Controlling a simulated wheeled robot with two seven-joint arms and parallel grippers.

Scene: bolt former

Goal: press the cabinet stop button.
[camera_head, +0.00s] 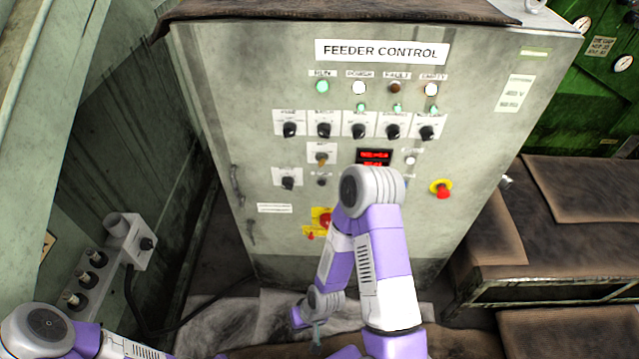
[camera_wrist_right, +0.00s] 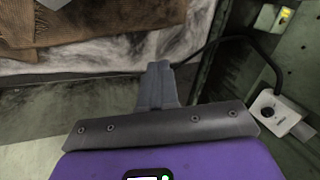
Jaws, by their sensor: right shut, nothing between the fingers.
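The feeder control cabinet (camera_head: 350,240) stands upright in the middle of the head view. A second red control (camera_head: 322,218) on a yellow plate sits lower and left, partly beside my right arm. My right arm folds up in front of the cabinet, then down. In the right wrist view my right gripper (camera_wrist_right: 157,88) is shut and empty, over the floor, well apart from the buttons. My left arm shows only at the lower left; its gripper is out of view.
A grey control box (camera_head: 130,240) with knobs stands at the left; a box with a round knob also shows in the wrist view (camera_wrist_right: 275,112). Brown cloth lies on a bench (camera_head: 560,293) at the right. Knobs and lamps fill the cabinet's upper front.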

